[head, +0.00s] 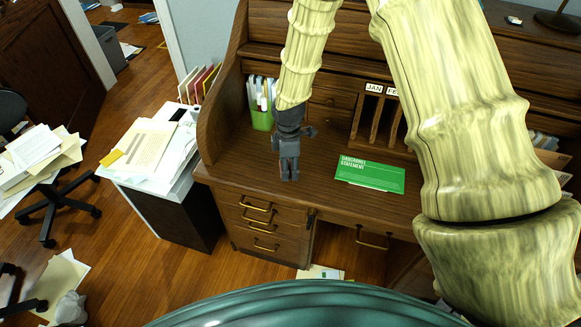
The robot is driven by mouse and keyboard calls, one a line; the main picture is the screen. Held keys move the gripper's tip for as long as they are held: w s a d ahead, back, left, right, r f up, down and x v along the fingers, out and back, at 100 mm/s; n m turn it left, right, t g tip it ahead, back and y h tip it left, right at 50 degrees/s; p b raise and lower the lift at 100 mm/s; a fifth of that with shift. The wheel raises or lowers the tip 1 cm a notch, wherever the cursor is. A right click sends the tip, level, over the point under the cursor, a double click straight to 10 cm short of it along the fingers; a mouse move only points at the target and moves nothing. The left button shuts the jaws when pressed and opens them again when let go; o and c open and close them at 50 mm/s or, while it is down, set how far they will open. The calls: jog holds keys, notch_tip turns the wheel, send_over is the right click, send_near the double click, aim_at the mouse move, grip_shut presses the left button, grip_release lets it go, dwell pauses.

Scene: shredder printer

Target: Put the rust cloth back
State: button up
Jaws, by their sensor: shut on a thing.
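I cannot pick out a rust cloth anywhere in the head view. My pale, bone-like arm covers the right part of the desk and may hide things there.
A green "statement" sheet (370,174) lies right of my gripper. A green holder (262,117) with papers stands behind it. Wooden dividers (378,120) rise at the desk's back. A white side cabinet (185,165) with papers stands left. The desk's front left is clear.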

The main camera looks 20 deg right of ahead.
aim_at(290, 171)
jog(key=shift+w+d, duration=0.3)
jog(key=shift+d, duration=0.1)
jog(key=shift+f+p, duration=0.65)
jog(key=shift+f, duration=1.15)
jog(key=shift+f, duration=0.1)
jog(key=o, duration=1.1)
jog(key=shift+c, duration=0.2)
jog(key=shift+r+b, duration=1.35)
jog(key=shift+r, duration=4.8)
